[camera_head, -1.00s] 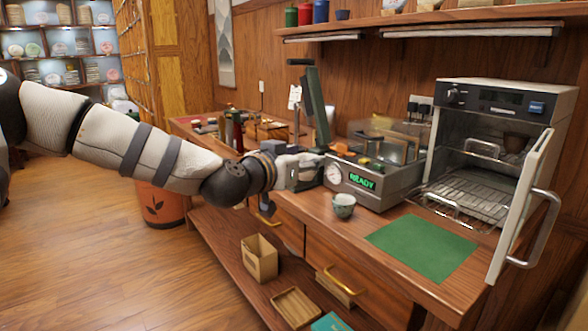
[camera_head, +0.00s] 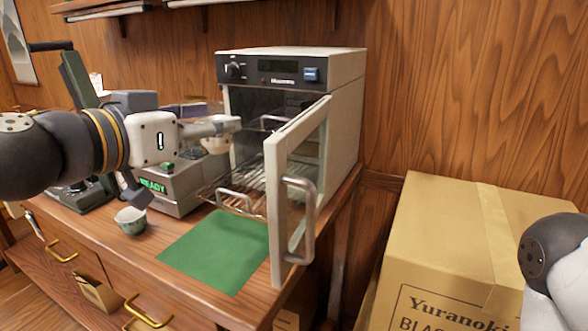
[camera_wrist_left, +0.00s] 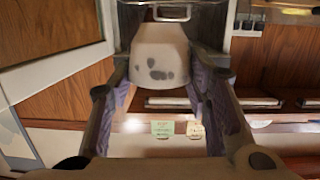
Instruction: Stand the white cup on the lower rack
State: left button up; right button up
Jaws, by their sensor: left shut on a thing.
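My left gripper (camera_head: 222,128) is shut on the white cup (camera_head: 215,146), in front of the open cabinet oven (camera_head: 290,62). In the left wrist view the white cup (camera_wrist_left: 160,58), with grey spots, sits between the two fingers (camera_wrist_left: 160,85). That view looks upside down, so the cup seems upright. The lower rack (camera_head: 240,198) sticks out of the oven's opening, below and to the right of the cup. A rack handle higher up (camera_head: 270,122) shows inside, partly hidden by the gripper and door. My right gripper is out of view.
The oven door (camera_head: 276,200) with its bar handle (camera_head: 300,215) stands open to the right of the rack. A patterned cup (camera_head: 131,220) and a green mat (camera_head: 218,250) are on the counter below. A cardboard box (camera_head: 450,250) stands at the right.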

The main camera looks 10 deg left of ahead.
pick_arm(q)
jog(key=shift+w+d, duration=0.1)
jog(key=shift+w, duration=0.1)
jog(key=w+f, duration=0.3)
jog(key=w+a+f+b, duration=0.1)
jog(key=w+f, duration=0.2)
jog(key=w, duration=0.1)
jog(key=w+a+f+b, duration=0.1)
jog(key=w+f, duration=0.2)
jog(key=w, duration=0.1)
jog(key=shift+w+f, duration=0.1)
jog(key=shift+w, duration=0.05)
jog(key=shift+w+f+b, duration=0.3)
jog(key=shift+w, duration=0.3)
jog(key=f, duration=0.3)
jog(key=shift+w+f+b, duration=0.2)
jog(key=shift+f+b, duration=0.05)
jog(key=shift+b, duration=0.1)
jog(key=shift+r, duration=0.25)
jog(key=shift+f, duration=0.25)
jog(key=o, duration=1.1)
jog(key=shift+o, duration=0.2)
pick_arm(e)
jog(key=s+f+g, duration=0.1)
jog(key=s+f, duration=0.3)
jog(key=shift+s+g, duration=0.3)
